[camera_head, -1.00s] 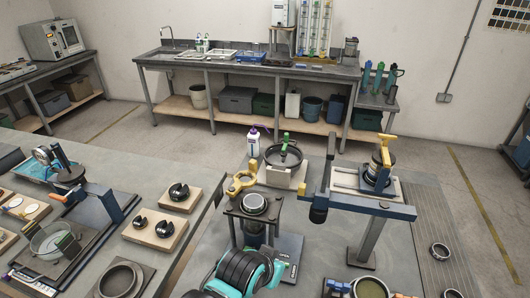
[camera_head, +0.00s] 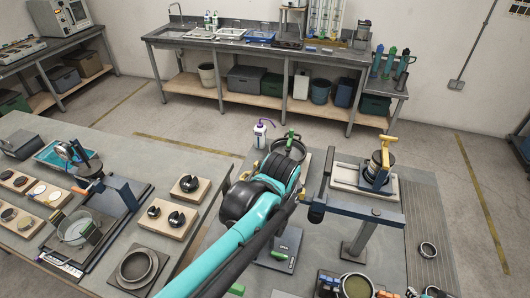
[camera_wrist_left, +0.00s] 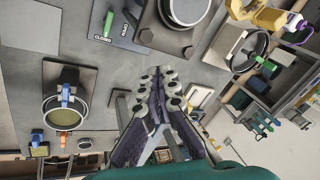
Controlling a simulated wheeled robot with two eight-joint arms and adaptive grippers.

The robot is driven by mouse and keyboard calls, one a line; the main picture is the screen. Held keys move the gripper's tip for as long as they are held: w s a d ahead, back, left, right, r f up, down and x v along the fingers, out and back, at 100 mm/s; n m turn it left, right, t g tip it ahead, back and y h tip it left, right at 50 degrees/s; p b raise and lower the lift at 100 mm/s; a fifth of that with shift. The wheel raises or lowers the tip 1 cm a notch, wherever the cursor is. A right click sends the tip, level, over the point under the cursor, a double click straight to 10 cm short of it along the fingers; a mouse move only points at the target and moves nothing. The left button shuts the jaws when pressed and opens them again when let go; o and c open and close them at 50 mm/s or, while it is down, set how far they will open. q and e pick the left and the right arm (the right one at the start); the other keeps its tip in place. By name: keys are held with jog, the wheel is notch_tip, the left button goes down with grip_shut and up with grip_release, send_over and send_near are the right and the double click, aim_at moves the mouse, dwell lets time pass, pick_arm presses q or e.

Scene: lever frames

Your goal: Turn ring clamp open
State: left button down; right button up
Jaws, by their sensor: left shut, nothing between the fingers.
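A yellow ring-shaped handle (camera_wrist_left: 265,17) shows at the top right of the left wrist view. Beside it is a round grey fitting on a square dark stand (camera_wrist_left: 150,30), partly cut off by the top edge. A dark plate with a green piece and white lettering that includes "CLOSED" (camera_wrist_left: 112,26) lies to its left. My left gripper (camera_wrist_left: 158,74) is shut and empty, its tips apart from the stand in the picture. In the head view my left arm reaches across the middle and hides most of the stand and the gripper tips.
A blue frame with a yellow lever (camera_head: 388,150) stands to the right. A round vessel (camera_head: 356,286) is at the front right. Wooden blocks with black rings (camera_head: 172,217) lie to the left.

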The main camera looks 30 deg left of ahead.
aim_at(248, 179)
pick_arm(q)
jog(key=w+a+r+m+g+y+p, duration=0.2)
jog(key=w+a+r+m+g+p, duration=0.3)
jog(key=w+r+m+p, duration=0.75)
jog(key=s+a+f+n+p, duration=0.1)
jog(key=a+f+n+p, duration=0.1)
jog(key=a+f, duration=0.5)
notch_tip(248, 179, down, 6)
jog(key=shift+s+a+r+t+p, duration=0.15)
jog(key=shift+s+t+p, duration=0.25)
jog(key=shift+p, duration=0.3)
